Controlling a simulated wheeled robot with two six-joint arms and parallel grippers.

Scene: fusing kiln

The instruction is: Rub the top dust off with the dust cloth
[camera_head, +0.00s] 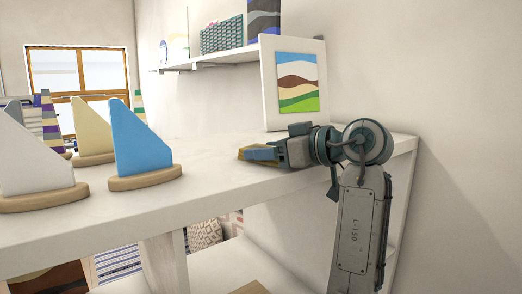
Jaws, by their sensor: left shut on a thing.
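No distinct dust shows on the shelf top at this size.
A framed landscape panel (297,85) leans behind the gripper. The shelf between gripper and blue sail is clear.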

